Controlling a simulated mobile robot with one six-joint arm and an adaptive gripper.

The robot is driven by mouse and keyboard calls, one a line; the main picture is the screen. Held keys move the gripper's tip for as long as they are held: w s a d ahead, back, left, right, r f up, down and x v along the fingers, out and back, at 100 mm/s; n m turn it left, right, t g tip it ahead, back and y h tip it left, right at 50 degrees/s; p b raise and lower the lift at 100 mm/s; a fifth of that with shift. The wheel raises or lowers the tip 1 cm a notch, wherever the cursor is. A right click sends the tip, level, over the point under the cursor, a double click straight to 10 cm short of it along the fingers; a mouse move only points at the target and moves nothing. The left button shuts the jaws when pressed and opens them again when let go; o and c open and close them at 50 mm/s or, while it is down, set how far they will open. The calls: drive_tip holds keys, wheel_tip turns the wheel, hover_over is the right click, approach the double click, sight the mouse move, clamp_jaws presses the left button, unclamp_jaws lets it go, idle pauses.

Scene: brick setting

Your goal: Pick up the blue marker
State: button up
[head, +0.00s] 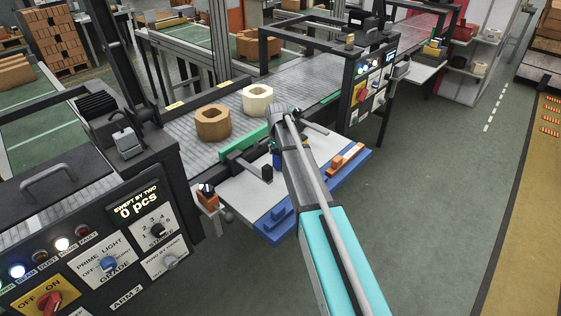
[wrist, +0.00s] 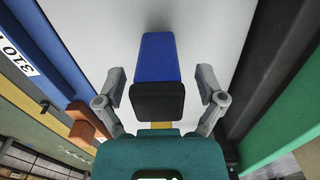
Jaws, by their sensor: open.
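The blue marker (wrist: 158,58) has a blue body and a black near end. It lies in the middle of the wrist view, against a pale surface. My gripper (wrist: 161,82) is open, with one finger on each side of the marker and visible gaps between them. In the head view a small upright blue piece (head: 276,159), likely the same marker, shows beside the end of my arm over the white work board (head: 235,190). My arm hides part of the board, and the fingertips are hard to make out there.
The board has blue edges and an orange piece (head: 346,158) on its right side. Behind it a roller conveyor (head: 185,130) carries a brown hexagonal ring (head: 213,122) and a cream one (head: 257,100). A control panel (head: 130,235) stands at left. Open green floor (head: 440,190) lies right.

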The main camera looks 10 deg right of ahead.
clamp_jaws()
drive_tip(key=shift+r, duration=0.1)
idle(0.4)
wheel_tip(320, 180, up, 10)
drive_tip(key=p, duration=1)
idle(0.5)
drive_tip(key=c, duration=0.7)
unclamp_jaws()
drive_tip(key=shift+c, duration=1.4)
drive_tip(key=shift+d, duration=0.1)
